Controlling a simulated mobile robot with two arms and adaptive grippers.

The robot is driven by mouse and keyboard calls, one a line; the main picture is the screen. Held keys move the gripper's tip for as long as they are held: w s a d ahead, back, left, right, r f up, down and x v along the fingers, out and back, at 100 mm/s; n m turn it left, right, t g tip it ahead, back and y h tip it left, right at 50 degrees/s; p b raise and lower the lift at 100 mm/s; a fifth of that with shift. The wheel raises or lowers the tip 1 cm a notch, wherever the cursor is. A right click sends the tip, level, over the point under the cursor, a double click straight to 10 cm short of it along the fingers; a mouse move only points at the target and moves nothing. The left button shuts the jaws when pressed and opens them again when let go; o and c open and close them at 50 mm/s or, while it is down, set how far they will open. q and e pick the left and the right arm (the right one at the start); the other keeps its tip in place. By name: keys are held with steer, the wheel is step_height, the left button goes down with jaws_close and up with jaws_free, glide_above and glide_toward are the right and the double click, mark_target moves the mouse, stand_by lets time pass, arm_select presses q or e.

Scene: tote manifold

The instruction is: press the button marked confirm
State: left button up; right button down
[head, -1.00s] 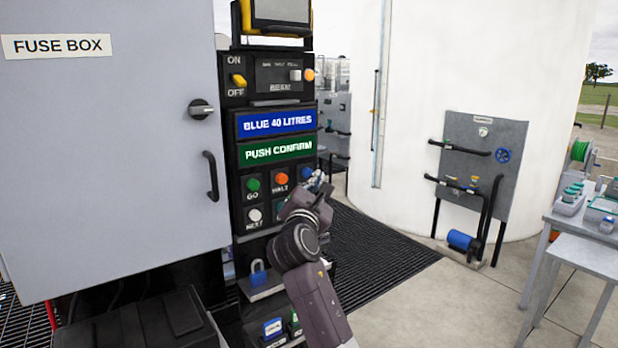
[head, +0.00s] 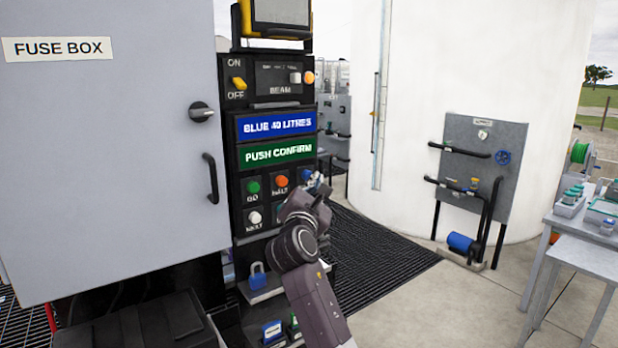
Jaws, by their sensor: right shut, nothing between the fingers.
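The button panel (head: 238,203) stands right of the grey cabinet. It has a green GO button (head: 253,187), an orange HALT button (head: 281,180), a white NEXT button (head: 255,217) and a blue button (head: 305,174) at the upper right. Another button below HALT is mostly hidden by my right gripper. I can read no button label CONFIRM. A green sign (head: 278,151) above reads PUSH CONFIRM. My right gripper (head: 316,184) is shut and empty, with its tips close to the blue button. I cannot tell whether they touch it. My left gripper is out of view.
A blue sign (head: 277,124) reads BLUE 40 LITRES. The grey fuse box (head: 110,150) fills the left side. A blue padlock (head: 258,277) sits on a shelf below the buttons. A white tank (head: 420,80) and grey tables (head: 590,258) stand to the right.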

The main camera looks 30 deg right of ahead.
steer(key=shift+w+r, duration=0.1)
stand_by(0.5)
steer(key=shift+w, duration=0.35)
steer(key=shift+w+a, duration=0.1)
steer(key=shift+w, duration=0.5)
stand_by(0.7)
steer(key=shift+s+p, duration=0.15)
steer(key=shift+p, duration=0.3)
steer(key=shift+s+p, duration=0.55)
steer(key=shift+s, duration=0.35)
